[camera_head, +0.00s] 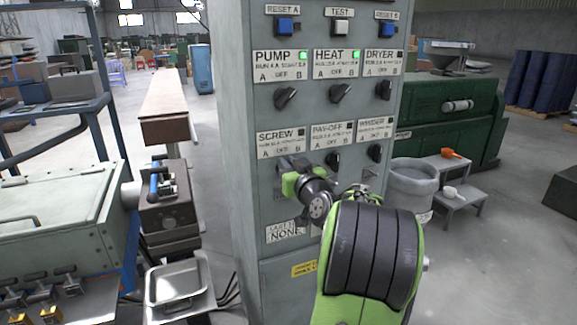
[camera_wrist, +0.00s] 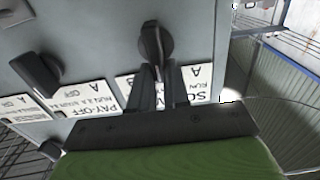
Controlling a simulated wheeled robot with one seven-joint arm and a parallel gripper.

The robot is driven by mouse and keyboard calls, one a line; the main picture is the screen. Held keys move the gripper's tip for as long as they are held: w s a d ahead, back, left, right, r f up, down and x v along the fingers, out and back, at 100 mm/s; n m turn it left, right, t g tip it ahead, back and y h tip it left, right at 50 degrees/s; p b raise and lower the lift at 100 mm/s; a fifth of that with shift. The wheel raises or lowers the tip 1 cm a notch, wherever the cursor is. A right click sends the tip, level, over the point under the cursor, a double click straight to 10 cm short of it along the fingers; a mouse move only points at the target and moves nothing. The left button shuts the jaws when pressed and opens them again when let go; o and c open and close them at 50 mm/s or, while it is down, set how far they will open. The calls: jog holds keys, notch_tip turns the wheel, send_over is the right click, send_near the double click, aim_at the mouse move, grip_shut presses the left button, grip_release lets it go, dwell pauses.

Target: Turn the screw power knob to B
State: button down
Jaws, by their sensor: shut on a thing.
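The grey control cabinet (camera_head: 235,150) stands in the middle of the head view. Its SCREW label (camera_head: 280,143) reads A, OFF, B from left to right, and the small lamp on it looks dark. My gripper (camera_head: 285,168) reaches the panel just below this label and mostly hides the knob there. In the wrist view, the black screw power knob (camera_wrist: 152,40) sits at the tips of my gripper (camera_wrist: 160,70). The two fingers are shut on its grip, one on each side. The knob's exact pointing direction is hard to tell.
The pay-off knob (camera_head: 333,161) is close to the right of my gripper and also shows in the wrist view (camera_wrist: 38,73). The winder knob (camera_head: 375,153) is further right. The pump knob (camera_head: 286,97) and heat knob (camera_head: 340,92) are above, with green lamps lit.

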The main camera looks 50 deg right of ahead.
jog(key=shift+d+m, duration=0.1)
jog(key=shift+m, duration=0.2)
jog(key=m, duration=0.4)
jog(key=shift+s+d, duration=0.25)
jog(key=shift+d, duration=0.1)
jog(key=shift+s+d+f+m, duration=0.1)
jog(key=shift+d+f+m, duration=0.05)
jog(key=shift+m, duration=0.9)
jog(key=shift+s+d+f+m, duration=0.1)
jog(key=shift+d+m, duration=0.05)
jog(key=shift+m, duration=0.9)
jog(key=c, duration=1.3)
grip_release()
jog(key=shift+o, duration=1)
jog(key=shift+w+d+f, duration=0.1)
